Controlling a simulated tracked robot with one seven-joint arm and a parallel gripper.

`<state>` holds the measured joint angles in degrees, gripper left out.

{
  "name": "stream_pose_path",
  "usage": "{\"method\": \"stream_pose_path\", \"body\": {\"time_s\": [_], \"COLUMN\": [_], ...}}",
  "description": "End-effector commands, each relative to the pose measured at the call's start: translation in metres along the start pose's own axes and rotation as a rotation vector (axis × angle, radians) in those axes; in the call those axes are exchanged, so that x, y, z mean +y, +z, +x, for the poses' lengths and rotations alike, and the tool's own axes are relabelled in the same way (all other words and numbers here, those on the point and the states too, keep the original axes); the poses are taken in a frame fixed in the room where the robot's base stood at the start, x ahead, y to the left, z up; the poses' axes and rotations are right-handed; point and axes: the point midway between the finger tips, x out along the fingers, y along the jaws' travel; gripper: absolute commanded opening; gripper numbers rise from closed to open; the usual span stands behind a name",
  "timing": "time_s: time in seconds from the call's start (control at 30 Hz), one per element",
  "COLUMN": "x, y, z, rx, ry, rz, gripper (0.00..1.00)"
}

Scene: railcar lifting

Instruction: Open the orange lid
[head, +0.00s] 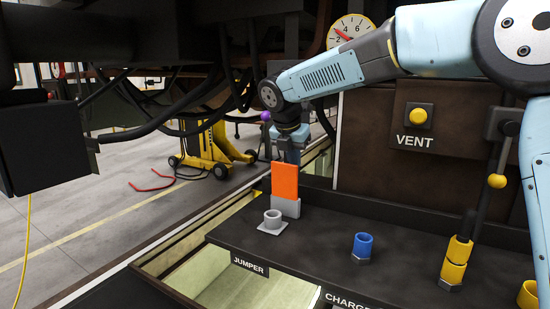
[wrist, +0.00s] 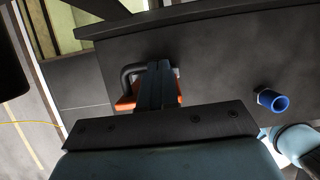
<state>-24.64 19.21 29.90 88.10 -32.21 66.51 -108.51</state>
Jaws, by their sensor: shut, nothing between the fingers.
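The orange lid (head: 285,181) stands upright on a small grey mount, behind the grey ring-shaped socket (head: 272,219) marked JUMPER, whose mouth is uncovered in the head view. My gripper (head: 291,154) points down just behind the lid, its tips hidden by it. In the wrist view the shut fingers (wrist: 158,82) cross in front of the lid (wrist: 126,103), which shows as orange edges on both sides of them. A dark curved handle shows left of the fingers. I cannot tell whether the fingers touch the lid.
A blue socket (head: 363,246) stands to the right on the dark shelf (head: 315,238), with a yellow lever fitting (head: 455,262) further right. A VENT panel (head: 418,115) is above. Black hoses (head: 150,125) hang at left. The shelf between the grey and blue sockets is clear.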

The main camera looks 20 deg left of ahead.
Motion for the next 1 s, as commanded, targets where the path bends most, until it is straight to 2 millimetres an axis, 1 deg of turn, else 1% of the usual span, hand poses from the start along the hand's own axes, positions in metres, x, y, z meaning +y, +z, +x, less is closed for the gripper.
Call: {"method": "stream_pose_path", "body": {"time_s": [0.17,0.27,0.37,0.7,0.8,0.9,1.0], "x": [0.001,0.002,0.002,-0.002,-0.003,-0.004,-0.011], "y": [-0.001,0.001,0.005,0.023,0.027,0.029,0.03], "z": [-0.002,-0.008,-0.02,-0.072,-0.083,-0.088,-0.093], "rx": [0.0,-0.001,-0.001,0.0,0.0,0.001,-0.003], "ry": [0.001,0.001,0.004,-0.001,-0.002,-0.003,-0.006], "rz": [-0.002,-0.002,0.001,0.006,0.008,0.011,0.041], "gripper": [0.0,0.0,0.0,0.0,0.0,0.0,0.0]}}
